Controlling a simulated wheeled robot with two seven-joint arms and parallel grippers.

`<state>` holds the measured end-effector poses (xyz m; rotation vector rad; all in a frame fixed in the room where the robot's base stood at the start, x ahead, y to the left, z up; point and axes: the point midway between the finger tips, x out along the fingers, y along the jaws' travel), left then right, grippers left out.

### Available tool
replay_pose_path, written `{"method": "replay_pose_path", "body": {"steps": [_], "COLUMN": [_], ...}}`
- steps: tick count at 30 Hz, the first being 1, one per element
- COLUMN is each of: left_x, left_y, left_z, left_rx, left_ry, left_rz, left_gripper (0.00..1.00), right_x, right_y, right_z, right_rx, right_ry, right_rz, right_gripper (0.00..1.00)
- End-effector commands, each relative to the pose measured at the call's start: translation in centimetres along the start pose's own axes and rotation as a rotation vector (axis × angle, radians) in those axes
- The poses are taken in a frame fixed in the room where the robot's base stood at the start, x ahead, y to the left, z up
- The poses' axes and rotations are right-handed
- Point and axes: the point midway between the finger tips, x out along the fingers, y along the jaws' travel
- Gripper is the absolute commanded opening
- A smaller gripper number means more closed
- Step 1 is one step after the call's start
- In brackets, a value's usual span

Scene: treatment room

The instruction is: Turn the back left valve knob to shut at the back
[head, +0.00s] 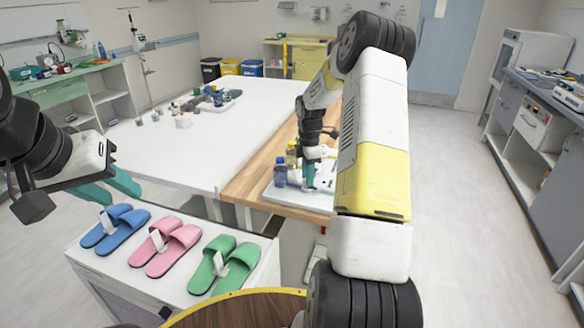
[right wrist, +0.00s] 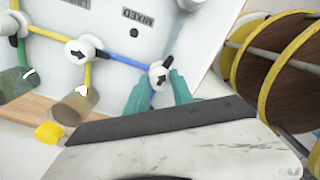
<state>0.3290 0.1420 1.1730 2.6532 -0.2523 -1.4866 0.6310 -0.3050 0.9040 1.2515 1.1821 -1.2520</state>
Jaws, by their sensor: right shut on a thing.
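The white valve board (head: 290,197) lies on the wooden part of the table, and it fills the top of the right wrist view (right wrist: 200,35). It carries coloured lines and white valve knobs with black arrows. My right gripper (head: 311,172) is down at the board, its teal fingers shut on one valve knob (right wrist: 158,74) at the end of the blue line. Another knob (right wrist: 80,50) sits on the yellow line, apart from the fingers. The frames do not clearly show which knob is the back left one. My left gripper (head: 112,185) is open and empty above the slippers.
Small bottles (head: 280,174) stand at the board's left side, close to my right gripper. Blue, pink and green slippers (head: 122,230) lie on a white cabinet in front. The white table (head: 240,125) has clutter at its far side; much of its surface is clear.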

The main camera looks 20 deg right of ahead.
Motion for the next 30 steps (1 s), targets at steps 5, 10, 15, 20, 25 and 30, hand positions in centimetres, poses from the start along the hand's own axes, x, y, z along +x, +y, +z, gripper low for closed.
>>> {"method": "replay_pose_path", "body": {"steps": [5,10,15,20,25,30], "left_x": [0.0,0.0,0.0,0.0,0.0,0.0], "left_y": [0.0,0.0,0.0,0.0,0.0,0.0], "left_z": [0.0,0.0,0.0,0.0,0.0,0.0], "left_rx": [0.0,0.0,0.0,0.0,0.0,0.0], "left_ry": [0.0,0.0,0.0,0.0,0.0,0.0], "left_rz": [0.0,0.0,0.0,0.0,0.0,0.0], "left_gripper": [0.36,0.36,0.36,0.36,0.36,0.36], "right_x": [-0.09,-0.09,-0.09,-0.09,-0.1,-0.1], "right_y": [0.08,0.09,0.08,0.08,0.08,0.09], "right_z": [-0.06,-0.05,-0.04,-0.05,-0.05,-0.04], "right_rx": [0.157,0.32,0.481,0.633,0.796,0.957], "right_ry": [-0.001,0.0,0.0,-0.001,0.0,0.0], "right_rz": [0.002,0.003,0.003,0.002,0.002,0.003], "right_gripper": [0.0,0.0,0.0,0.0,0.0,0.0]}}
